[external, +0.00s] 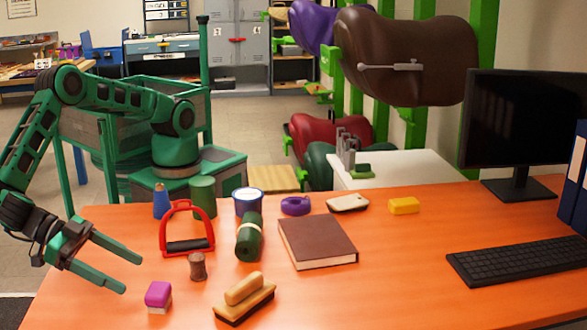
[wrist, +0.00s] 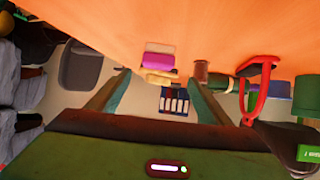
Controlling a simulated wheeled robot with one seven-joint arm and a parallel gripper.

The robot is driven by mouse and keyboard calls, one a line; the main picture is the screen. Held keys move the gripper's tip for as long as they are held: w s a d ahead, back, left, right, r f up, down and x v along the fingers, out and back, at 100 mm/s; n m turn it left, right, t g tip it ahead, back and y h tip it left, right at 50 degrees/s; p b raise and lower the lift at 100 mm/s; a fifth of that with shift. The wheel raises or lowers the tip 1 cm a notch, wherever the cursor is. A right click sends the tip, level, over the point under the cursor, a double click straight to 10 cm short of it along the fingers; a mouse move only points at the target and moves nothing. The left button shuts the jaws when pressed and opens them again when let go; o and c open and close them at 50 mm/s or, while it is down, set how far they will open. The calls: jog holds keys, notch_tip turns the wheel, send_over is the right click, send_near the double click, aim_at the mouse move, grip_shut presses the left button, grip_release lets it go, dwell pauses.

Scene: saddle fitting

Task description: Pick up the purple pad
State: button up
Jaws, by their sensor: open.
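The purple pad (external: 158,295) is a small block with a purple top and a pale underside. It sits on the orange table near the front left edge. My gripper (external: 132,275) is open and empty, with its two green fingers to the left of the pad and apart from it. In the wrist view the pad (wrist: 158,61) shows ahead of my spread fingers (wrist: 158,88), near the middle of the picture.
A brown spool (external: 197,266) and a wooden brush (external: 245,297) stand near the pad. A red stirrup (external: 187,246), green roll (external: 249,238) and brown book (external: 318,243) lie farther back. The table (external: 420,300) is clear at the front right.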

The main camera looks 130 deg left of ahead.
aim_at(155, 289)
jog(key=x, duration=0.9)
jog(key=shift+w+d, duration=0.2)
jog(key=c, duration=1.1)
